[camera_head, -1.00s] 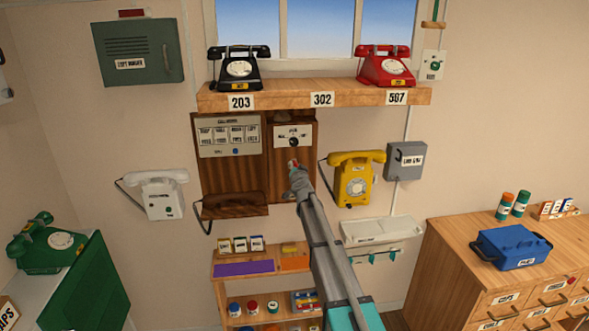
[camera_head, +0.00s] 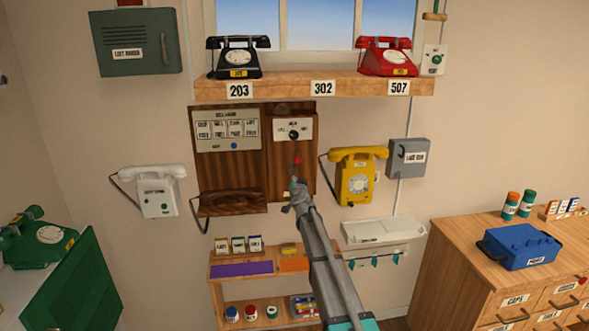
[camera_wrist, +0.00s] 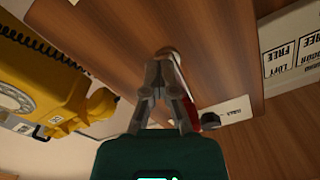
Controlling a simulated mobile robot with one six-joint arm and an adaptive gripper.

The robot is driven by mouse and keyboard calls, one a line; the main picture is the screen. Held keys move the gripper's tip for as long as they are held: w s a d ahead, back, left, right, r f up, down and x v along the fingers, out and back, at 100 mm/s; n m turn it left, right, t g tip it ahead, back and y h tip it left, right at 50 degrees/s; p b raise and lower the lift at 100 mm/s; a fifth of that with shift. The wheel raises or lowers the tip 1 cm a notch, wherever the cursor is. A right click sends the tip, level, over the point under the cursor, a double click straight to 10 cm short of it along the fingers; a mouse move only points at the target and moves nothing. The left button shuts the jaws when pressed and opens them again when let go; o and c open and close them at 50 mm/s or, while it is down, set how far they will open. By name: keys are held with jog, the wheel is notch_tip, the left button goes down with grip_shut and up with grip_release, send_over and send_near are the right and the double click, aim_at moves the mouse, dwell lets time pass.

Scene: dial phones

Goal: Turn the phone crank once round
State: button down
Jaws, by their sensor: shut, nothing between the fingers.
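The wooden wall phone panel (camera_head: 282,186) hangs under the shelf. Its right half carries a white plate with a black round knob (camera_head: 293,134). Below the knob is a small red part (camera_head: 298,160), perhaps the crank's grip; the crank arm cannot be made out. My gripper (camera_head: 295,184) is shut and empty, just below the red part in the head view. In the wrist view my gripper (camera_wrist: 165,62) points along the panel; a red piece (camera_wrist: 186,103) shows beside and partly behind its right finger, and the black knob (camera_wrist: 210,120) lies beyond. Contact cannot be told.
The yellow phone (camera_head: 354,176) hangs close to the right of the panel, with a grey box (camera_head: 408,160) beyond. The wooden shelf (camera_head: 270,91) with black and red phones juts out above. A small rack (camera_head: 240,270) stands below.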

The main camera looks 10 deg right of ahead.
notch_tip(320, 180, down, 5)
jog(key=b, duration=0.4)
jog(key=shift+r, duration=0.1)
jog(key=c, duration=1.4)
grip_release()
jog(key=shift+c, duration=2.2)
grip_release()
jog(key=shift+s, duration=0.1)
jog(key=s, duration=0.6)
jog(key=shift+s, duration=0.4)
